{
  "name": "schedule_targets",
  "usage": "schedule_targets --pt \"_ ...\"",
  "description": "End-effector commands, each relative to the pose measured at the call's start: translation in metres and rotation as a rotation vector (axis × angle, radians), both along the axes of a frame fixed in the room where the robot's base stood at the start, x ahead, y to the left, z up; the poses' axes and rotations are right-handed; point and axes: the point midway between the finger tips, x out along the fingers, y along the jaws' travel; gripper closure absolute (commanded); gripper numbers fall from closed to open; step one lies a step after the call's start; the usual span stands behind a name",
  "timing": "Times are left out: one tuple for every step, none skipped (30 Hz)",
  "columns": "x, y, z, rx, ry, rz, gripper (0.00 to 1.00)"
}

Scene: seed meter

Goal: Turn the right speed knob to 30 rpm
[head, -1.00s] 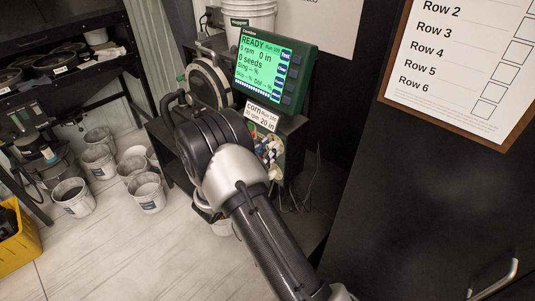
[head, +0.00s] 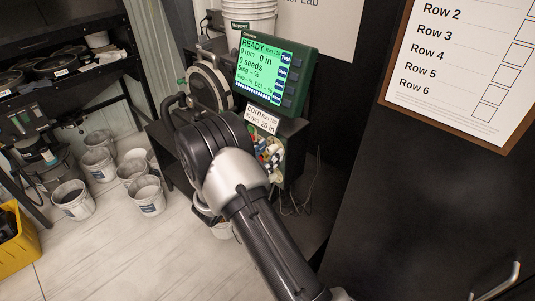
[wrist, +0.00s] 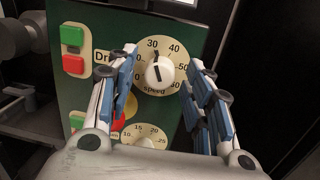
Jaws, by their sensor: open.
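The speed knob (wrist: 164,76) is white with a dark pointer line, on a round cream dial marked 30, 40 and 60, with "speed" beneath. The line runs nearly upright, tilted slightly left at its top, roughly in line with the 30 mark. My gripper (wrist: 163,60) is open, one finger left of the knob and one right, with gaps showing; depth to the panel is hard to judge. In the head view, the green-lit display (head: 262,66) reads READY, 0 rpm, 0 in, 0 seeds. A card below it (head: 262,117) names corn, 30 rpm, 20 in.
A second dial (wrist: 146,132) lies below, partly hidden by my gripper. A red button (wrist: 118,108) sits near the left finger. Green (wrist: 73,36) and red (wrist: 74,65) buttons are at the panel's left. Buckets (head: 148,193) stand on the floor; a dark cabinet (head: 420,190) is at right.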

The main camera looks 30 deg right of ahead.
Motion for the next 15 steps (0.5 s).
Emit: schedule_targets --pt "0.0 0.0 0.0 0.0 0.0 0.0 0.53" --pt "0.0 0.0 0.0 0.0 0.0 0.0 0.53" --pt "0.0 0.0 0.0 0.0 0.0 0.0 0.53" --pt "0.0 0.0 0.0 0.0 0.0 0.0 0.53" --pt "0.0 0.001 0.0 0.0 0.0 0.0 0.53" --pt "-0.001 0.003 0.0 0.0 0.001 0.001 0.53" --pt "-0.002 0.005 -0.001 0.0 0.001 0.001 0.53" --pt "-0.003 0.008 -0.001 -0.001 0.001 0.002 0.53" --pt "-0.005 0.013 -0.001 -0.001 0.002 0.003 0.53" --pt "-0.007 0.017 -0.002 -0.001 0.002 0.004 0.53" --pt "-0.009 0.022 -0.002 0.0 0.002 0.004 0.53" --pt "-0.012 0.03 -0.003 0.0 0.003 0.005 0.53" --pt "-0.014 0.036 -0.004 0.0 0.002 0.006 0.53" --pt "-0.017 0.042 -0.004 0.0 0.002 0.006 0.53" --pt "-0.021 0.05 -0.005 -0.001 0.001 0.006 0.53"
